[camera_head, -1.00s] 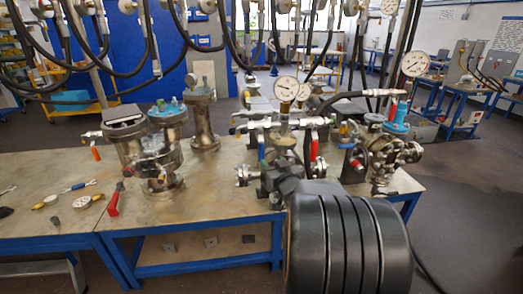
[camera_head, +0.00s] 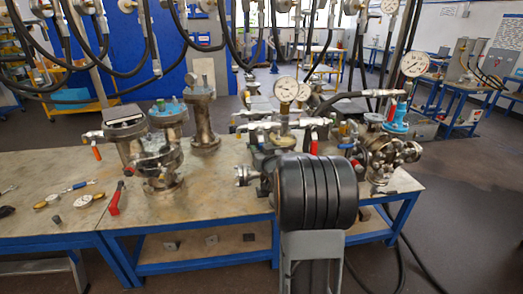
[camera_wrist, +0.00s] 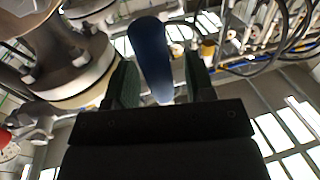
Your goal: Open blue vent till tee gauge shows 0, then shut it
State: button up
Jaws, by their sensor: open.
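The blue vent handle (camera_wrist: 151,52) runs between the two fingers of my gripper (camera_wrist: 161,78) in the wrist view. The fingers are apart on either side of it, with a gap visible on the right. In the head view my gripper is hidden behind my dark arm link, and the blue handle is mostly hidden too. A round white gauge (camera_head: 286,89) stands upright on the middle valve assembly; its needle is too small to read surely. Another gauge (camera_head: 415,64) stands at the right. I cannot tell for certain which is the tee gauge.
A red lever (camera_head: 313,143) hangs close right of the middle assembly. Flanged vessels (camera_head: 203,120) stand to the left on the bench (camera_head: 225,185). Black hoses (camera_head: 60,62) hang overhead.

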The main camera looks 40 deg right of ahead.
jog(key=shift+c, duration=0.2)
grip_shut()
dwell(0.3)
